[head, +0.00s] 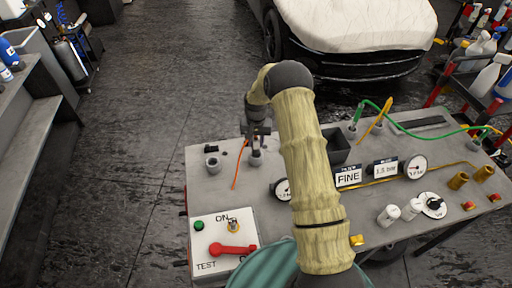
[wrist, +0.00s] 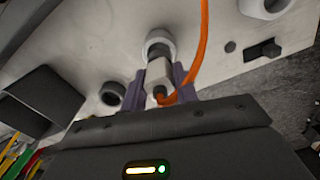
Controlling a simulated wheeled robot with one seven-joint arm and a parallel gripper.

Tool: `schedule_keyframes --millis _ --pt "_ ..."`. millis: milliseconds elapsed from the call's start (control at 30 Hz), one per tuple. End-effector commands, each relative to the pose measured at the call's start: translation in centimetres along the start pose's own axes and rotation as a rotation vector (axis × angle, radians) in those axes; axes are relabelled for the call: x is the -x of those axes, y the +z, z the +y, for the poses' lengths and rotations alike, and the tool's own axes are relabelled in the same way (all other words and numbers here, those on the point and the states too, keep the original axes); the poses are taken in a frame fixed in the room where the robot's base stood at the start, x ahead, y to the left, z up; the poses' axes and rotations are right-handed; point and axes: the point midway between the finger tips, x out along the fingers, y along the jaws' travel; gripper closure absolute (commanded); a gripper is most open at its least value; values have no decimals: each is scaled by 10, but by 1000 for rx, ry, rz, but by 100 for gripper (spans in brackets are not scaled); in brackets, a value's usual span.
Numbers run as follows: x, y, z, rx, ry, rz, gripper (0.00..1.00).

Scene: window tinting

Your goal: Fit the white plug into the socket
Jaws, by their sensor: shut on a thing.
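My gripper (head: 257,133) is shut on the white plug (wrist: 158,72), with one dark finger on each side of it. It points down at the back left of the bench. An orange cable (wrist: 204,45) leaves the plug and also shows in the head view (head: 239,166). The plug's front end lines up with a round grey socket (wrist: 159,40) and meets or overlaps its ring in the wrist view. I cannot tell whether it is inside or how deep. In the head view this socket (head: 256,159) stands directly below my gripper.
Another round grey socket (head: 212,165) stands to the left on the bench (head: 300,150). A dark open box (head: 336,146) is to the right. A switch panel with a red lever (head: 232,250) is at the front left. Gauges, signs and hoses fill the right side.

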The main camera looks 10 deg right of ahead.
Motion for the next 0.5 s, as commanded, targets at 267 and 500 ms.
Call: schedule_keyframes --millis 267,500 --pt "-20 1 0 -1 0 -4 94" --pt "-41 1 0 0 0 -1 94"
